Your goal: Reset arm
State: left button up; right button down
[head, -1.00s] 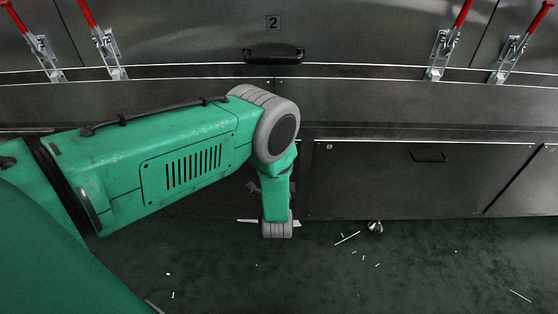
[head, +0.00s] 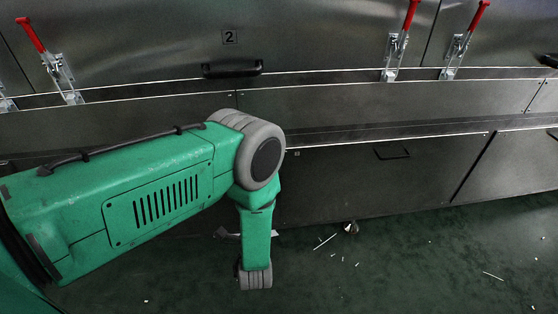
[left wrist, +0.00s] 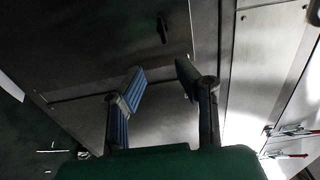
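My green left arm (head: 150,195) reaches in from the left in the head view, bent down at its grey joint in front of the dryer's lower panels. Its gripper is mostly hidden behind the arm there. In the left wrist view the left gripper (left wrist: 160,74) shows two blue-grey fingers standing apart, with nothing between them. The dark dryer panels lie beyond the fingers. My right arm and right gripper are in no view.
The dryer wall carries a panel marked 2 (head: 230,37) with a black handle (head: 232,69). Red-handled clamps (head: 398,42) stand on both sides. A lower panel has a thin handle (head: 392,152). The green floor (head: 400,260) has small white scraps and a caster (head: 351,228).

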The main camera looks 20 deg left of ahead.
pick_arm(q)
jog(key=s+r+n+g+h+p, duration=0.3)
jog(key=s+g, duration=0.2)
jog(key=s, duration=0.5)
jog(key=s+d+r+n+g+h+p, duration=0.1)
jog(key=s+r+n+g+h+p, duration=0.2)
jog(key=s, duration=0.6)
jog(key=s+d+r+n+g+h+p, duration=0.1)
jog(key=s+r+n+g+h+p, duration=0.2)
jog(key=s, duration=0.7)
jog(key=n+g+p, duration=0.2)
jog(key=g, duration=0.1)
jog(key=shift+s+r+g, duration=0.3)
jog(key=shift+s+g, duration=0.05)
jog(key=shift+g, duration=0.05)
